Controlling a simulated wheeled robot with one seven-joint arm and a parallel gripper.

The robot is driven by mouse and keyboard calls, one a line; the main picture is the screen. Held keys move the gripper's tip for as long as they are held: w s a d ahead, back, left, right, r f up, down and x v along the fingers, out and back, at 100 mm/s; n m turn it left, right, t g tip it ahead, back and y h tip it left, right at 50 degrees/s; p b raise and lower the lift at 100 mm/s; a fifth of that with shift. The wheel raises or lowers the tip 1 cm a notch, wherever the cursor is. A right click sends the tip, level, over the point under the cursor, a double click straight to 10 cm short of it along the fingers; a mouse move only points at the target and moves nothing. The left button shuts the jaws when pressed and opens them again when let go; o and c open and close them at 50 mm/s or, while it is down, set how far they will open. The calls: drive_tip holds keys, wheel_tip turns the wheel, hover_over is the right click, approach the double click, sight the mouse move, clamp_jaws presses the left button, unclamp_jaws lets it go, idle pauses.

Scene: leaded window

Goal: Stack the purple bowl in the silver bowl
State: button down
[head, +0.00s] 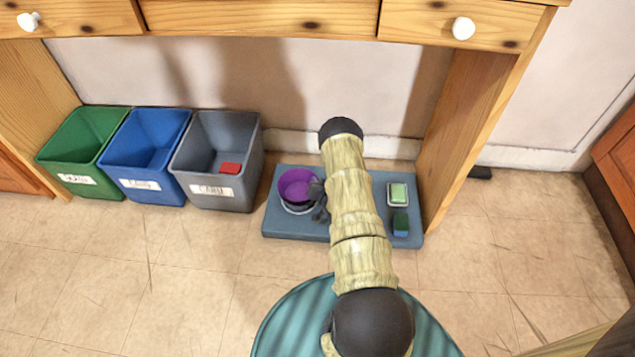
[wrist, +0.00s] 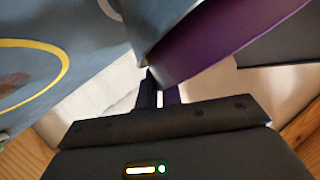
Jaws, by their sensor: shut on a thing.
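The purple bowl (head: 297,184) is at the left of the blue-grey mat, directly above the silver bowl (head: 298,209) as the head view sees it. Only a pale strip of the silver bowl's front shows below it. Whether the purple bowl rests inside or is held just above, I cannot tell. My gripper (head: 319,195) is at the purple bowl's right side, shut on its rim. In the wrist view the purple bowl (wrist: 225,38) fills the upper middle, with my gripper's fingers (wrist: 160,93) at its edge.
The blue-grey mat (head: 285,230) also bears a green block in a tray (head: 398,193) and a blue-green block (head: 401,223) at its right. Green (head: 62,187), blue (head: 150,193) and grey bins (head: 228,198) stand left. A desk leg (head: 470,130) bounds the right.

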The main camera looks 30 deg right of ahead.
drive_tip(key=c, duration=1.6)
unclamp_jaws()
drive_tip(key=shift+o, duration=0.2)
drive_tip(key=shift+r+p, duration=0.35)
drive_tip(key=shift+r, duration=0.05)
drive_tip(key=p+v, duration=0.5)
drive_tip(key=v, duration=0.7)
drive_tip(key=shift+f+p, duration=0.2)
drive_tip(key=shift+p, duration=0.2)
